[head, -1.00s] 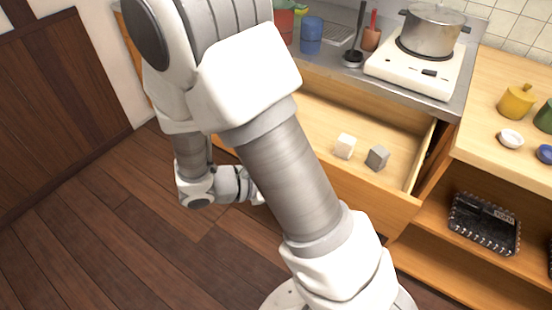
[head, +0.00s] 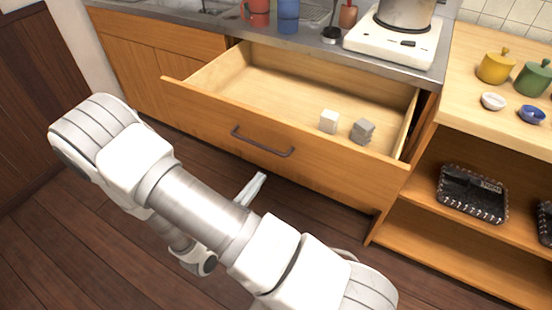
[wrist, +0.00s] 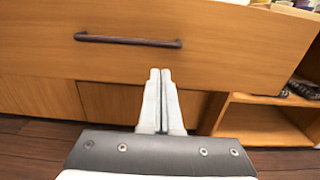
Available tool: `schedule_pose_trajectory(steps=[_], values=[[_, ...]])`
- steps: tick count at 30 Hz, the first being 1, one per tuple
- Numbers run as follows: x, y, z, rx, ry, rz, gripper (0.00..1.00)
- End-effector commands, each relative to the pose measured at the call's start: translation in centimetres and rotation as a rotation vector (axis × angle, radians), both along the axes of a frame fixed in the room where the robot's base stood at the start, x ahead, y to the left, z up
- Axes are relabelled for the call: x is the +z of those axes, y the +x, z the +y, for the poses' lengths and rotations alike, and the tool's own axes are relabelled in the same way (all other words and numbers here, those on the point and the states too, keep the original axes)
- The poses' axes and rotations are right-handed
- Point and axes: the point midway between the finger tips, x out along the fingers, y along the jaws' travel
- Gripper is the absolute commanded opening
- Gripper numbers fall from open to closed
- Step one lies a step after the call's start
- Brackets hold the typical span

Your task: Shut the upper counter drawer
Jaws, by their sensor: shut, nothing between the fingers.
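The upper counter drawer (head: 300,155) is pulled well out from under the counter, its light wood inside showing in the head view. A white cube (head: 329,121) and a grey cube (head: 363,131) lie in it towards the right. Its dark bar handle (head: 262,142) is on the front, and the handle also shows in the wrist view (wrist: 128,41). My gripper (wrist: 160,72) is shut and empty, in front of the drawer front and below and a little right of the handle. In the head view my gripper (head: 260,180) is partly hidden behind my arm.
The counter carries a white stove (head: 395,48) with a pot (head: 405,12), a blue cup (head: 288,14) and a red container (head: 259,12). An open shelf unit with a black basket (head: 472,193) stands at right. Wooden floor (head: 60,235) is free at left.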

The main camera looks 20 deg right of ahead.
Motion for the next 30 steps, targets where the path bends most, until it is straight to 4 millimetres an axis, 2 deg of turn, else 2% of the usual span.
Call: schedule_pose_trajectory(steps=[1, 6, 13, 19, 30], values=[[-0.2, 0.6, -1.1, -0.006, 0.0, -0.001, 0.0], [-0.2, 2.8, -4.1, -0.007, 0.0, -0.002, 0.0], [-0.1, 5.0, -7.1, -0.004, 0.0, -0.002, 0.0], [0.0, 5.9, -8.1, -0.002, 0.001, -0.002, 0.0], [0.1, 5.9, -8.2, -0.001, 0.001, -0.002, 0.0]])
